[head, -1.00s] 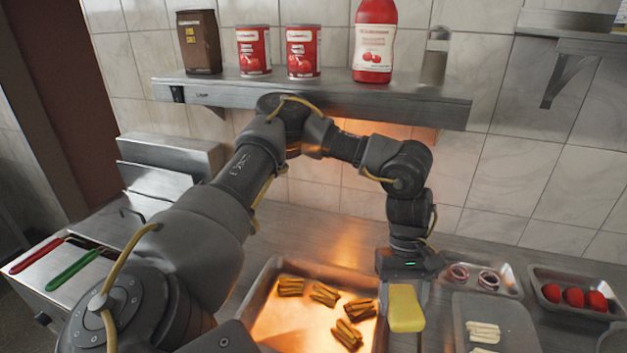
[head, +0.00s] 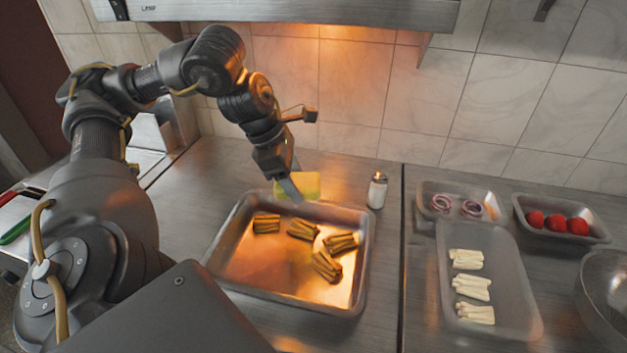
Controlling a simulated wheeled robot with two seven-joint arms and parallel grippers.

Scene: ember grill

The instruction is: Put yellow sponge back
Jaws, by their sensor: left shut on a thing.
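The yellow sponge (head: 309,186) is in the head view, over the far edge of the metal tray of fries. It looks yellow-green here. My left gripper (head: 291,187) is shut on it, with the fingers pointing down and covering part of its left side. I cannot tell whether the sponge touches the counter behind the tray or hangs just above it. My right gripper is not in view.
The metal tray (head: 213,262) holds several bundles of fries. A salt shaker (head: 377,190) stands right of the sponge. Trays with onion rings (head: 441,203), tomatoes (head: 556,224) and pale sticks (head: 473,288) fill the right. Clear counter (head: 215,190) lies left of the sponge.

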